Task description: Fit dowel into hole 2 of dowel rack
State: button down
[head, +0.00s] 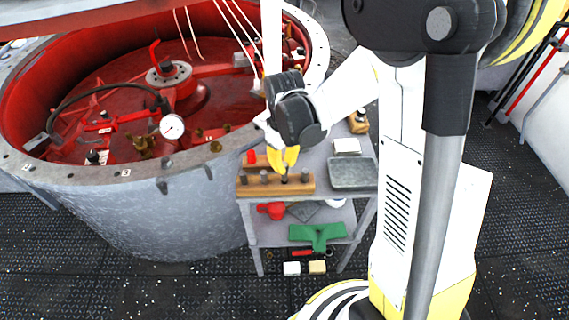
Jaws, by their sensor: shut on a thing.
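The dowel rack (278,190) is a long wooden block along the front left of the small table's top. Several dark pegs stand in a row in it. My gripper (285,166) points down over the rack, right of its middle, with its yellow fingers close together. It is shut on the dowel (284,179), a small dark piece showing just below the fingertips at the rack's top. The fingers hide its upper part. I cannot tell whether the dowel is inside a hole or only touching the top, nor which hole number it is at.
A grey tray (353,174) stands right of the rack, with a white block (347,146) behind it. A red piece (251,157) is behind the rack's left end. The lower shelf (268,233) holds a red mug and a green part. A large round red-lined tank (190,215) stands at left.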

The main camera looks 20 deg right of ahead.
jog(key=shift+f+b, duration=1.35)
jog(key=shift+f, duration=0.25)
dwell(0.5)
jog(key=c, duration=1.4)
grip_release()
jog(key=shift+r, duration=0.1)
notch_tip(320, 180, up, 12)
jog(key=s+r+m+t, duration=0.1)
jog(key=s+r+t, duration=0.1)
jog(key=s, duration=0.2)
jog(key=s+r+m+t, duration=0.1)
jog(key=s+m+t, duration=0.1)
jog(key=s, duration=0.2)
jog(key=s+r+m+t, duration=0.2)
jog(key=s+t, duration=0.1)
jog(key=s, duration=0.1)
jog(key=shift+s+r, duration=0.3)
jog(key=shift+s, duration=0.05)
